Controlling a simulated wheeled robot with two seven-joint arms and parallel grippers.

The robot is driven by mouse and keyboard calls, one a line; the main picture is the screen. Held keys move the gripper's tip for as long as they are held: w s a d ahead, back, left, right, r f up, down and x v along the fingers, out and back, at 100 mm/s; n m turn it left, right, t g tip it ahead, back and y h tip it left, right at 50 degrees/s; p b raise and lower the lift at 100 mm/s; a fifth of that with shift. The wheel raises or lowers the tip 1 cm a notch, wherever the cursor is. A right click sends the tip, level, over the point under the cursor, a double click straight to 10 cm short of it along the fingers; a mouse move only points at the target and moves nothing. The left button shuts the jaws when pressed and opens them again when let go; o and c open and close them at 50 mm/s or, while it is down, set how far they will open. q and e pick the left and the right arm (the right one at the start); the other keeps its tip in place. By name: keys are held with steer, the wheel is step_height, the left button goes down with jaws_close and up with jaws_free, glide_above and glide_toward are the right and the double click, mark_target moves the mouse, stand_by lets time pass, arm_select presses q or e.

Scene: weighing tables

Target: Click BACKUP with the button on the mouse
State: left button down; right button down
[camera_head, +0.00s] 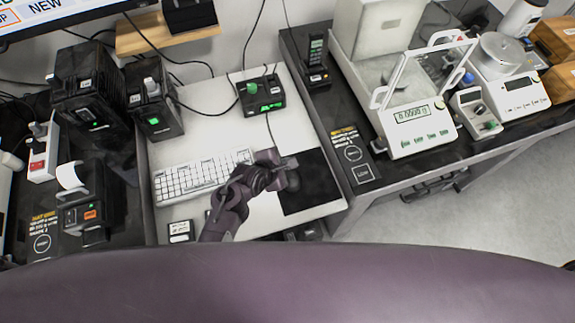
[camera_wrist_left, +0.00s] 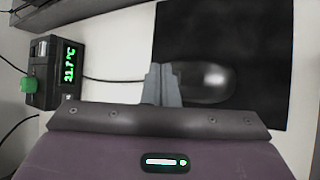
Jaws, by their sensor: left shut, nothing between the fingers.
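The dark mouse (camera_wrist_left: 210,82) lies on the black mouse pad (camera_wrist_left: 215,30) in the left wrist view, with a bright highlight on its top. A cable runs left from the mouse's side. My left gripper (camera_wrist_left: 160,82) is shut and empty, its fingertips over the mouse's cable end; whether they touch is unclear. In the head view my left gripper (camera_head: 290,165) is above the left part of the pad (camera_head: 318,190), and the mouse is hard to make out there. The monitor (camera_head: 45,15) is cut off at the top left; "NEW" and part of an orange-outlined box show.
A white keyboard (camera_head: 190,178) lies left of the gripper. A black device with a green display (camera_head: 262,92) stands behind it. A balance with a glass shield (camera_head: 410,115) and a scale (camera_head: 520,85) stand on the right table. Printers (camera_head: 90,210) stand at left.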

arm_select(q)
steer(key=shift+f, duration=0.1)
stand_by(0.4)
steer(key=shift+f, duration=0.25)
steer(key=shift+f, duration=0.45)
stand_by(0.7)
steer(key=shift+r, duration=0.1)
steer(key=shift+r+p, duration=0.75)
steer(key=shift+p, duration=0.1)
